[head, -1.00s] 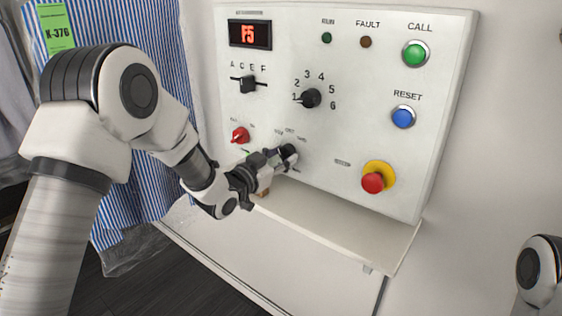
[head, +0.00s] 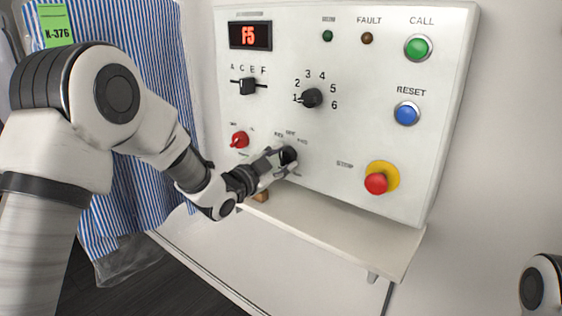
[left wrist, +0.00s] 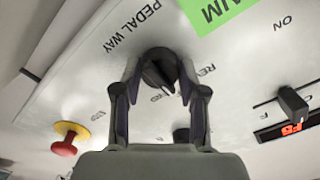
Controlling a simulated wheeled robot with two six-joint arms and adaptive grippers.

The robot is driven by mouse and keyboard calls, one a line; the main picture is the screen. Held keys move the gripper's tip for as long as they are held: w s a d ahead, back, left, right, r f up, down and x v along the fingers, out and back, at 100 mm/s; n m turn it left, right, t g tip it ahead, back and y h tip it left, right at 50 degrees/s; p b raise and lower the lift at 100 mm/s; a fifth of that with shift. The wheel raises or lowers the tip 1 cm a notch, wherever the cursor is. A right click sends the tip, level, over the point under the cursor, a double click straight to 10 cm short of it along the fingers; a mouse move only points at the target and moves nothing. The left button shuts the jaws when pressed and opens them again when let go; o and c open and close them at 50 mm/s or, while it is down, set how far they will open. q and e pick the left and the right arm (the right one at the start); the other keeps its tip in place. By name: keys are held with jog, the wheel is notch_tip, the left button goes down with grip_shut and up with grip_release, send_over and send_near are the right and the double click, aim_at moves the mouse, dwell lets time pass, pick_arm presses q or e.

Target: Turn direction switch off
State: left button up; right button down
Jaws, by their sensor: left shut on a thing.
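The direction switch is a round black knob (head: 288,155) low on the white control panel, under small REV, OFF and FWD labels. My left gripper (head: 285,160) reaches it from the lower left and covers part of it. In the left wrist view the knob (left wrist: 160,70) sits between the two fingers of my left gripper (left wrist: 159,78), which are shut on its sides. A REV label shows to its right there; other labels are partly hidden, so I cannot tell exactly which position the knob points to. My right gripper is out of view.
A ledge (head: 345,232) lies below. A striped garment (head: 130,90) hangs left.

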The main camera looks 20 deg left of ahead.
pick_arm(q)
jog(key=shift+r, duration=0.1)
jog(key=o, duration=1.1)
jog(key=shift+o, duration=0.2)
jog(key=v, duration=1.2)
